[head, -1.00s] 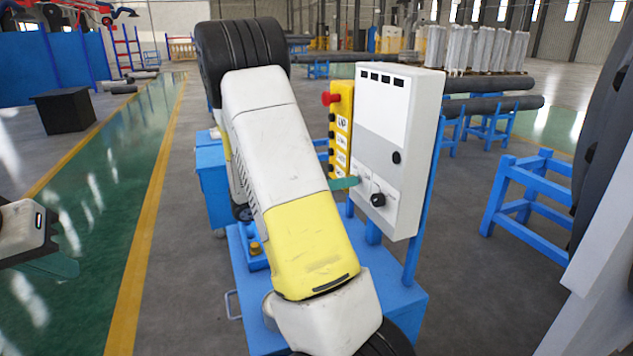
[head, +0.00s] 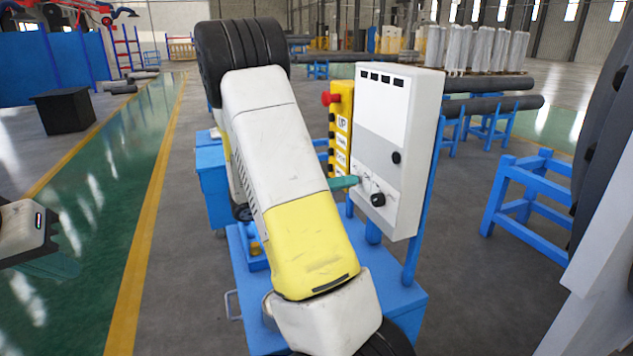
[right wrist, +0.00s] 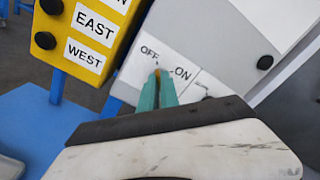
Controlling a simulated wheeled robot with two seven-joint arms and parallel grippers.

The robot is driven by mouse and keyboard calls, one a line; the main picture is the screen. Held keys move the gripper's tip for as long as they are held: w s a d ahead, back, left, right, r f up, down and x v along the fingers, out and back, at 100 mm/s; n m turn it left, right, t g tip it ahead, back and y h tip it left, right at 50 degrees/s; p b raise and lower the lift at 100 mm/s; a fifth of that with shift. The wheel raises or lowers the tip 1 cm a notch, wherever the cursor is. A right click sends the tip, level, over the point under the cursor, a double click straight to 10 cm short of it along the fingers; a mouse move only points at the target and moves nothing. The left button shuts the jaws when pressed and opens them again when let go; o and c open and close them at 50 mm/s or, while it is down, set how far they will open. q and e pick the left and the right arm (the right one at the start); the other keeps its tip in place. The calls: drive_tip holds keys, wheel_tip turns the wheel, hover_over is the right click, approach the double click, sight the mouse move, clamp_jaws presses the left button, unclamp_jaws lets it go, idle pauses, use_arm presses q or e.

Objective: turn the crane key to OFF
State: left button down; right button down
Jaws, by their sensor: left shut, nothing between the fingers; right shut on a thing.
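The crane key is mostly hidden between the teal fingertips of my right gripper (right wrist: 157,92). A small brownish bit shows at their tips in the right wrist view, between the OFF label (right wrist: 150,51) and the ON label (right wrist: 183,72). The right gripper is shut on the key at the lower front of the grey-white control box (head: 390,125). In the head view its fingertips (head: 345,183) reach the box's lower left, and my right arm hides the rest. The key's exact angle cannot be told. My left gripper (head: 60,265) is shut and empty at the left edge, far from the box.
A yellow pendant (head: 343,125) with a red button and labelled black buttons hangs left of the box. A black knob (head: 378,199) sits right of my right fingertips. The box stands on a blue cart (head: 405,300). A blue stand (head: 520,205) is at right.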

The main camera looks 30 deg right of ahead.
drive_tip(key=c, duration=1.6)
unclamp_jaws()
drive_tip(key=shift+a, duration=0.15)
drive_tip(key=a, duration=0.5)
drive_tip(key=w+a, duration=0.1)
drive_tip(key=a, duration=0.1)
drive_tip(key=shift+a, duration=0.3)
